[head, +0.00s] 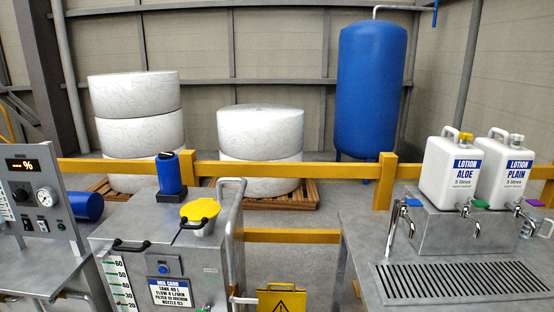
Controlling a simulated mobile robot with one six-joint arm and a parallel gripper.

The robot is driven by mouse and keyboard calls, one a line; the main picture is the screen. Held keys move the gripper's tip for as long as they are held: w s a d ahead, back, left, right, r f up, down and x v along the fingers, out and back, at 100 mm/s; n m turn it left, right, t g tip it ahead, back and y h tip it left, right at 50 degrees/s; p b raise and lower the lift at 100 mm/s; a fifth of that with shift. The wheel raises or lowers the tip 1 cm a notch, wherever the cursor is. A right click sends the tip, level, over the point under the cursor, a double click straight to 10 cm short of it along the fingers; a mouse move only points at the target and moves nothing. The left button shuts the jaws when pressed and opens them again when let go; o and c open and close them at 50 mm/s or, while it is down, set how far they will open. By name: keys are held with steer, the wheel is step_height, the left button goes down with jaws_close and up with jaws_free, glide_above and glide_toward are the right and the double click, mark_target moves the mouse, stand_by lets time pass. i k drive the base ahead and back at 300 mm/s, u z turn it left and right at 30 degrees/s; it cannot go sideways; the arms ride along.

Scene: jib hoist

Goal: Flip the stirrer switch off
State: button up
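No switch in the head view has a label that I can read as the stirrer switch. A grey steel tank (125,234) stands at the lower left with a small box with a blue round knob or button (164,268) on its front. A blue cylinder with a dark top (169,174) stands on the tank, perhaps a motor. A grey control panel (52,185) at the far left carries an amber display showing "-- %", a round gauge (46,197) and small switches (42,225) whose positions are too small to tell. My gripper is not in view.
A yellow lid (200,210) and handles stand up from the tank's top. A bench (395,230) with two white lotion jugs and coloured taps is at the right. A yellow rail (320,170) runs behind. Grey floor shows between, with a yellow warning sign (281,299).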

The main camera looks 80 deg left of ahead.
mark_target(43, 225)
steer(key=u, duration=1.35)
steer(key=k, duration=0.1)
steer(key=u, duration=3.1)
steer(key=k, duration=0.85)
steer(key=z, duration=0.2)
steer(key=i, duration=0.85)
steer(key=u, duration=0.05)
